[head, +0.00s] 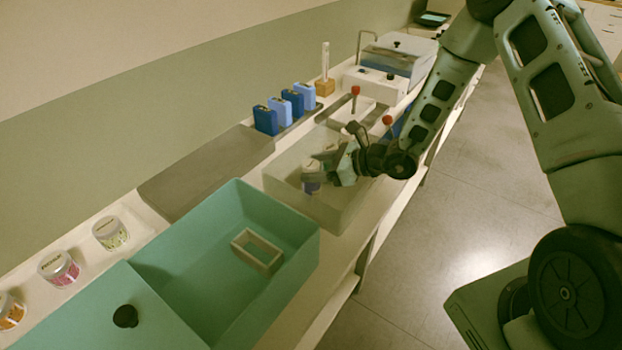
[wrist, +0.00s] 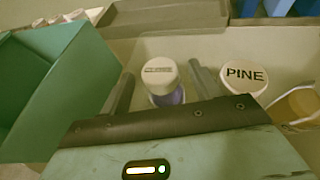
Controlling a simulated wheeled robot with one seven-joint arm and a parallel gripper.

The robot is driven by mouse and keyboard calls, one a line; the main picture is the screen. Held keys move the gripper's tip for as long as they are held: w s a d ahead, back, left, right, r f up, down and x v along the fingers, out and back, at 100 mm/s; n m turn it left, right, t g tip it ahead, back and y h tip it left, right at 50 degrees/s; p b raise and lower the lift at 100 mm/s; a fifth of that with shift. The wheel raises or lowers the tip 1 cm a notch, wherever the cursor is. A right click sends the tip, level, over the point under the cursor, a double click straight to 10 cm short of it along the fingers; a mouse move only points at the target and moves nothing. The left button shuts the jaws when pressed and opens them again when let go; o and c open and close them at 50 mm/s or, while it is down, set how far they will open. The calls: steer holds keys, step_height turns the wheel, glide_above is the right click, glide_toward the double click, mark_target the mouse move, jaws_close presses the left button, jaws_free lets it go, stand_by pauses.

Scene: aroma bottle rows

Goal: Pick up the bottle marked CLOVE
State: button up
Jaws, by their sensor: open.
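My gripper (head: 325,172) reaches down into a pale see-through bin (head: 350,212) in the head view. In the wrist view my gripper (wrist: 161,72) is open, with one finger on each side of a white-capped bottle (wrist: 160,76) with a purple body. The print on that cap is too small to read, so I cannot tell if it says CLOVE. A purple bottle (head: 312,187) also shows below the gripper in the head view. A white-capped bottle marked PINE (wrist: 244,76) stands to the right of the right finger. No cap reads clearly as CLOVE.
An amber bottle (wrist: 298,104) is at the wrist view's right edge. A teal bin (head: 190,290) stands in front of the pale bin. Small jars (head: 110,233) line the wall side at left. Blue containers (head: 266,119) stand behind.

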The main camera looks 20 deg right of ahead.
steer(key=shift+x, duration=0.8)
steer(key=shift+d, duration=0.1)
jaws_close()
steer(key=shift+r, duration=0.1)
